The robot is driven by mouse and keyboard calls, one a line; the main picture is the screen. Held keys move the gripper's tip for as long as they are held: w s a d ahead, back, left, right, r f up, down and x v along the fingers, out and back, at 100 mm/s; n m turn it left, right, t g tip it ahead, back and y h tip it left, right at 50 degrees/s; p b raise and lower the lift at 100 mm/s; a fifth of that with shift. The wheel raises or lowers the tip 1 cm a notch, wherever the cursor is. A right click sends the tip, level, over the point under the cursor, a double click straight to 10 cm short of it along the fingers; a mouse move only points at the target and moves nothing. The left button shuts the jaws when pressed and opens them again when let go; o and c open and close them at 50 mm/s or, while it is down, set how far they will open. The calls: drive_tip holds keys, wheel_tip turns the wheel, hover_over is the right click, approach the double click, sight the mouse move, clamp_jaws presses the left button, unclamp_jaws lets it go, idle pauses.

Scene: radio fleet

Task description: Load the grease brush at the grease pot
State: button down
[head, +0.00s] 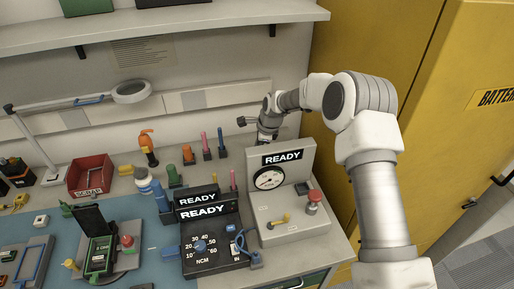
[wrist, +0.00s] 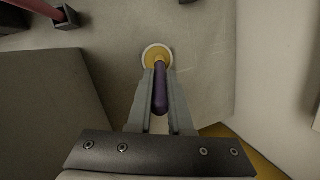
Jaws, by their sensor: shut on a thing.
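In the wrist view, my gripper (wrist: 161,80) is shut on the grease brush (wrist: 160,98), a purple-handled tool pointing away from the camera. Its yellowish front end lies over the grease pot (wrist: 146,52), a small round pot with a pale rim and yellow contents. Whether the bristles touch the grease cannot be told. In the head view, my arm reaches to the back right of the bench, behind the gauge station (head: 297,187). There the fingers, brush and pot cannot be made out.
The gauge station with its READY sign stands in front of my wrist, and a yellow cabinet (head: 375,45) rises to the right. Upright coloured tools in dark holders (head: 207,154) stand to the left. In the wrist view, bare bench (wrist: 205,75) surrounds the pot.

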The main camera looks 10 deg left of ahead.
drive_tip(key=shift+r+p, duration=1.55)
drive_tip(key=shift+r, duration=1.9)
